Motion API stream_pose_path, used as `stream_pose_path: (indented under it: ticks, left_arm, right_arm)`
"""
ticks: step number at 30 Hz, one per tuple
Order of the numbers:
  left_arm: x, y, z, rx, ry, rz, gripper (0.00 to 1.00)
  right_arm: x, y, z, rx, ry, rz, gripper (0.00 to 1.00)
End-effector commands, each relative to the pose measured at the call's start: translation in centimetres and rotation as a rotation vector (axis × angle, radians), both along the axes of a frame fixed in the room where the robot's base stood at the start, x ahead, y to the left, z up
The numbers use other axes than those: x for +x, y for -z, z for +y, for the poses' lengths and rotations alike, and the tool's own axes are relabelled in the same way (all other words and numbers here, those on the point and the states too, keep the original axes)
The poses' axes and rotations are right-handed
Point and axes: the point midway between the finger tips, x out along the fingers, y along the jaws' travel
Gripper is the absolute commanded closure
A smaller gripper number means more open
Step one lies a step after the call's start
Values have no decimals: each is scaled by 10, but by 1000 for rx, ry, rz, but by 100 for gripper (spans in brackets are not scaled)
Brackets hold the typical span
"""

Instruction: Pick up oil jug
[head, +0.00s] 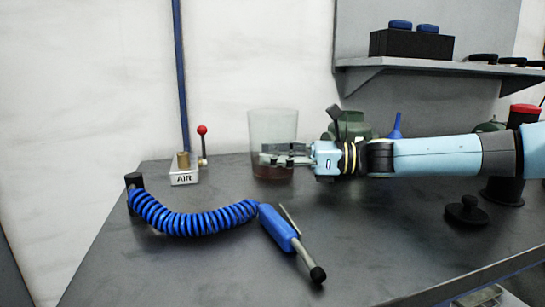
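A clear, see-through jug (272,125) with dark brown liquid in its bottom stands upright on the grey bench in the head view; I take it as the oil jug. My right gripper (284,155) reaches it from the right, low on the jug. Its fingers overlap the jug's lower right part and hide some of it. I cannot tell whether they touch or grip it. My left gripper is not in view.
The grey bench (370,240) holds a blue coiled air hose (190,222) with a blue air gun (278,228) in front. An AIR fitting (184,174) stands left. A dark green container (350,123) is behind my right gripper. A shelf (430,65) hangs above right.

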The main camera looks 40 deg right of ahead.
Motion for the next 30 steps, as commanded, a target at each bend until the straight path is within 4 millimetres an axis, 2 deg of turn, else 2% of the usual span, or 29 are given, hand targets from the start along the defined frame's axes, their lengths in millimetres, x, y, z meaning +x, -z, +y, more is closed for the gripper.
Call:
stream_pose_path:
  ticks: [6,11,12,30]
  left_arm:
    - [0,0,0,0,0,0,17]
    - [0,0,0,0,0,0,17]
    - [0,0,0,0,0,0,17]
    - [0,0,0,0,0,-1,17]
  right_arm:
    - [1,-2,1,0,0,-1,79]
    - [1,-2,1,0,0,-1,99]
    - [1,-2,1,0,0,-1,100]
    - [1,-2,1,-1,-1,-2,100]
